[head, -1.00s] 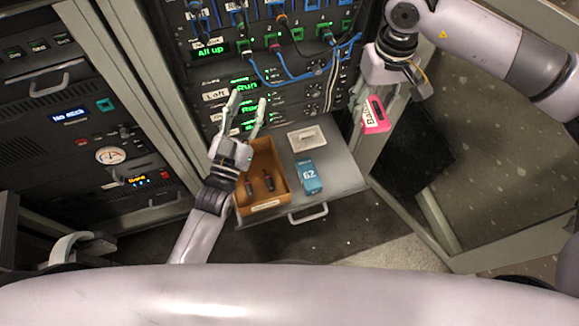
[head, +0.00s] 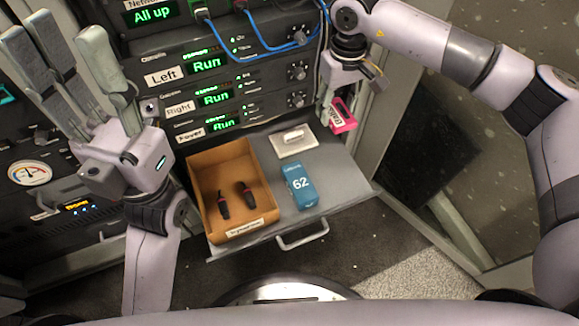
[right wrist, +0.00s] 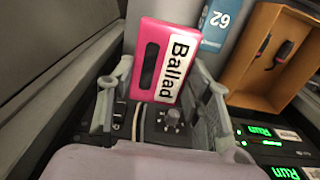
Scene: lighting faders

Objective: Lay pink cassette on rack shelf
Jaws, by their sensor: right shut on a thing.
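The pink cassette (head: 343,118), with a white label, is held at the right of the head view, at the right edge of the rack. In the right wrist view the cassette (right wrist: 163,62) reads "Ballad" and sits between both fingers. My right gripper (head: 331,104) is shut on it; the gripper also shows in the wrist view (right wrist: 160,85). The grey rack shelf (head: 340,178) is pulled out below and left of the cassette. My left gripper (head: 68,42) is empty, its fingers spread, in front of the left rack.
On the shelf are a brown box (head: 211,165) with two dark connectors, a blue item marked 62 (head: 300,186) and a pale plate (head: 293,140). The shelf's right side is bare. Rack units (head: 215,75) with blue cables stand behind.

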